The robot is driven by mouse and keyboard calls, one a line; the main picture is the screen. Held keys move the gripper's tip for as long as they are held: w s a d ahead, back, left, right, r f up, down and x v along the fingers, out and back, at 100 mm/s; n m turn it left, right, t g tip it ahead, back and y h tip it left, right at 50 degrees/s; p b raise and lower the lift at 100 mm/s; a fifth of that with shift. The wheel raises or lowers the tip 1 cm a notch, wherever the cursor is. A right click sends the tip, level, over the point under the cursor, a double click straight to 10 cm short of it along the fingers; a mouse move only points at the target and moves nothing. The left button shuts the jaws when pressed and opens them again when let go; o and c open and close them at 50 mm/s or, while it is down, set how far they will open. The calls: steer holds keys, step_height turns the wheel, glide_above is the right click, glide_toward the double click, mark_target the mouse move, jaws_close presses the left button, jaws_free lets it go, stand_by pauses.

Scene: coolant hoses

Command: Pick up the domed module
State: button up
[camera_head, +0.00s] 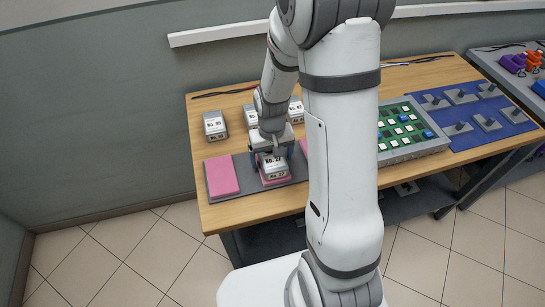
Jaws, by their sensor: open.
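My gripper (270,156) is open and points down at a white and grey labelled module (275,170) on a pink pad. Its fingers are at or just above the module's back part; I cannot tell if they touch it. Another such module (215,125) stands at the back left of the table, and one more (296,110) stands behind my wrist, with a further one partly hidden there. No dome shows clearly on any of them at this size.
The pads lie on a dark grey mat (243,172); the left pink pad (221,176) is bare. A green board (400,126) with white and blue pieces and a blue mat (465,118) with grey parts are on the right. My arm hides the table's middle.

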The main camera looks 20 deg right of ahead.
steer(key=shift+c, duration=0.2)
steer(key=c, duration=1.4)
